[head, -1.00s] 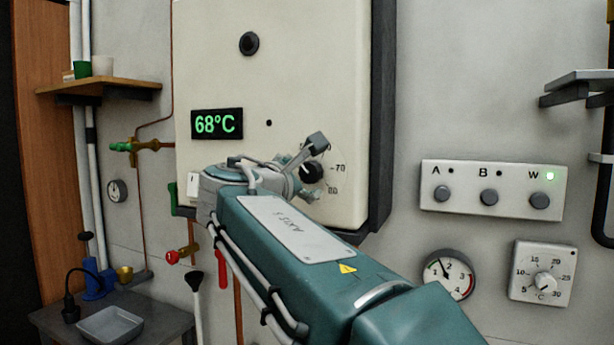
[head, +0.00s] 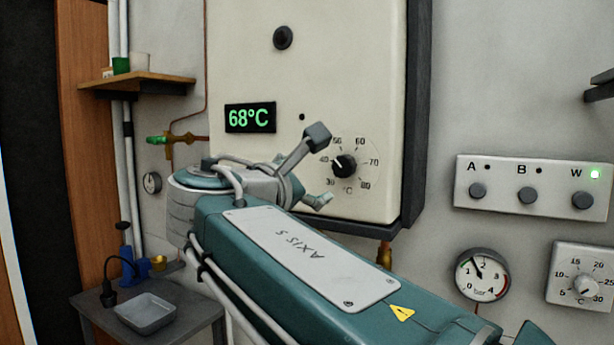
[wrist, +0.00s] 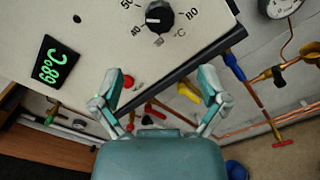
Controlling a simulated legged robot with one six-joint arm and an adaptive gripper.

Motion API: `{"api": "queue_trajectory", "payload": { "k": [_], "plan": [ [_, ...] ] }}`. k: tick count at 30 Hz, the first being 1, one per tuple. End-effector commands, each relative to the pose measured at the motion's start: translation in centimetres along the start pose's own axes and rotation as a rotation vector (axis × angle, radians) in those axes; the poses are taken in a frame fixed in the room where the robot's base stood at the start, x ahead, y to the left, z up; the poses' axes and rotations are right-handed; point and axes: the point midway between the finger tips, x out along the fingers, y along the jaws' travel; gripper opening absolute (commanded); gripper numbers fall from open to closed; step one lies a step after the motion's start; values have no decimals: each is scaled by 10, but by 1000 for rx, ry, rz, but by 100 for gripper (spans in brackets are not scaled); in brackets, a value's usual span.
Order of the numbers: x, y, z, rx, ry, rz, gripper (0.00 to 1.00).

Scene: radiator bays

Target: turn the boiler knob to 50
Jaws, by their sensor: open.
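The boiler knob (head: 344,165) is a round black knob on the boiler's pale front panel (head: 330,70), inside a dial marked 30 to 80 °C. Its white mark points up and left, seemingly between 40 and 50; the exact value is hard to read. The knob also shows at the top of the wrist view (wrist: 159,15). My gripper (head: 318,168) is just left of the dial in the head view. In the wrist view my gripper (wrist: 160,90) has its fingers spread wide, empty, and below the knob, apart from it.
A green display (head: 250,118) reads 68°C. A button panel (head: 530,187) with A, B and W, a pressure gauge (head: 482,275) and a thermostat (head: 583,276) are at right. A shelf (head: 140,83) and a tray (head: 148,312) are at left. Pipes with valves run below the boiler.

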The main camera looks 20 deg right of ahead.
Motion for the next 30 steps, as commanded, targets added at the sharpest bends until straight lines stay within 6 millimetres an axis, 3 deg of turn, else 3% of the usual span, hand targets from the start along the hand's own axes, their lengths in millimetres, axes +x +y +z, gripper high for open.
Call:
{"api": "queue_trajectory", "payload": {
  "k": [9, 13, 20, 30],
  "plan": [
    [8, -1, 3, -580, -3, 1, 94],
    [10, -1, 4, -761, -3, 2, 94],
    [17, -1, 4, -850, -4, 0, 94],
    [73, -1, 5, -847, -5, -3, 94]
  ]
}}
